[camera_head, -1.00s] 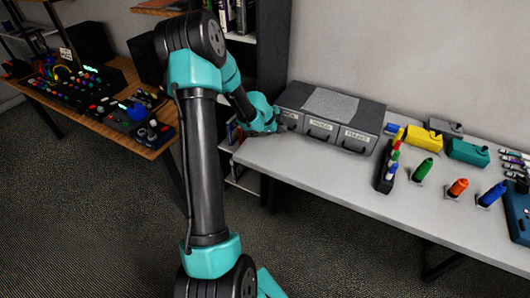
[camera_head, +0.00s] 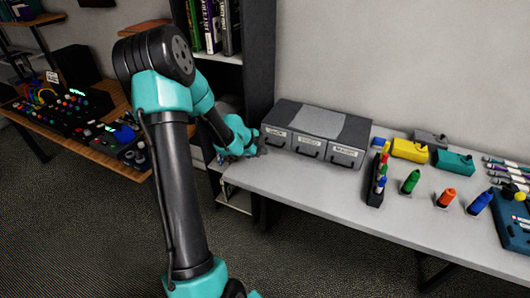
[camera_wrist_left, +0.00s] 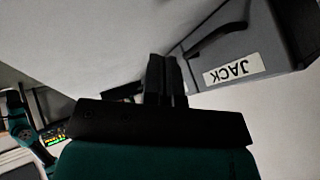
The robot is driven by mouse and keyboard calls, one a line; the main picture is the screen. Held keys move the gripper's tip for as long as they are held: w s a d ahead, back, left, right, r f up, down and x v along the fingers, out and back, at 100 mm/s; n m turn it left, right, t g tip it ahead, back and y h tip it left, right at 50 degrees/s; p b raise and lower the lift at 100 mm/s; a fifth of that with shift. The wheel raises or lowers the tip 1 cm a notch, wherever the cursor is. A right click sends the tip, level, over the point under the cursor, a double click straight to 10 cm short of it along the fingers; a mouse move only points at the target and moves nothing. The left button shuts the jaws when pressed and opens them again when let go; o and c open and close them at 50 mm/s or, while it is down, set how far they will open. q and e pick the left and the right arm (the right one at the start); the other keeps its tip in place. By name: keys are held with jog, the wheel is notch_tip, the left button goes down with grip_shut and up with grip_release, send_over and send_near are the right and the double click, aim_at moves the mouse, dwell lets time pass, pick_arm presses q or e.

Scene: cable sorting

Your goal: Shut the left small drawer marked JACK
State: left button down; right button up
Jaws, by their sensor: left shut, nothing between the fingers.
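A grey cabinet with three small drawers stands on the table against the wall. The left drawer, marked JACK (camera_head: 277,139), looks level with the other two fronts in the head view. In the left wrist view the JACK drawer front (camera_wrist_left: 262,42) shows at upper right, with its label upside down and a dark handle beside it. My left gripper (camera_head: 260,151) is just in front and left of that drawer, low over the table's left end. Its fingers, seen in the left wrist view (camera_wrist_left: 165,78), are shut, empty and apart from the drawer front. My right gripper is out of view.
The table (camera_head: 300,181) is clear in front of the cabinet. A dark marker holder (camera_head: 376,184) stands to its right, with several coloured bottles and blocks beyond. A dark bookshelf (camera_head: 262,60) rises behind my left arm.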

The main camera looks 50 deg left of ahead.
pick_arm(q)
jog(key=v, duration=0.7)
jog(key=shift+d, duration=0.1)
dwell(0.4)
